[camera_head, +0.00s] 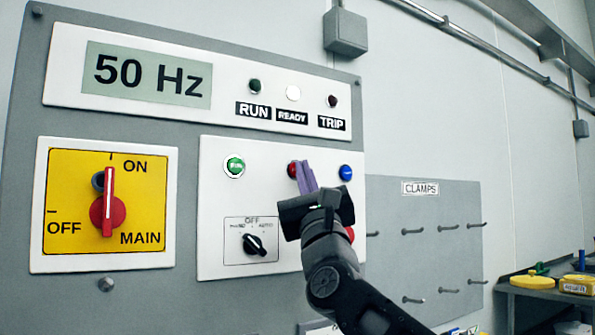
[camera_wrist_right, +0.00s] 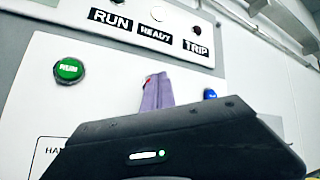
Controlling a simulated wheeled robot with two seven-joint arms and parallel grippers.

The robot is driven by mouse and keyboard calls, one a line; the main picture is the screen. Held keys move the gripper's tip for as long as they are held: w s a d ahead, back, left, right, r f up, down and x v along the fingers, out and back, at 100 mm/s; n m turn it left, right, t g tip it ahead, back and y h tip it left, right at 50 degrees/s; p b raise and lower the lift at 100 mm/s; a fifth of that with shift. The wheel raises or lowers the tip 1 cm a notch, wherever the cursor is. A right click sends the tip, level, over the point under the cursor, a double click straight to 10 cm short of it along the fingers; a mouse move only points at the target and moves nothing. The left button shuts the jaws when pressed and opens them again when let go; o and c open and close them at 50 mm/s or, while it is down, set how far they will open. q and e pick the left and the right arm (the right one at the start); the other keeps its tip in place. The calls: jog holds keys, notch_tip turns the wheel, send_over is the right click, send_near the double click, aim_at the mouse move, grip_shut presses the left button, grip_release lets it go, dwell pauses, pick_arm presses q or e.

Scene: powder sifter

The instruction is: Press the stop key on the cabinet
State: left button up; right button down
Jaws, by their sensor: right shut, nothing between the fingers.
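The red stop key (camera_head: 292,170) is on the white button panel of the grey cabinet (camera_head: 20,200), between the green RUN key (camera_head: 235,166) and a blue key (camera_head: 346,172). My right gripper (camera_head: 303,168) is shut and empty, its purple fingertips in front of the red key and hiding most of it. My left gripper is not in view.
The display reads 50 Hz (camera_head: 145,75) and the READY lamp (camera_head: 293,93) is lit white. The main switch (camera_head: 108,203) has a red handle pointing to ON. A black selector (camera_head: 254,244) sits below. Another red control (camera_head: 350,234) is partly behind my gripper. A hook board (camera_head: 430,265) is right.

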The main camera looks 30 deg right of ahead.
dwell(0.5)
jog(key=shift+s+b, duration=0.55)
jog(key=shift+s, duration=0.15)
jog(key=shift+s, duration=0.15)
jog(key=s+b, duration=0.1)
jog(key=s, duration=0.3)
jog(key=shift+s+b, duration=0.35)
dwell(0.6)
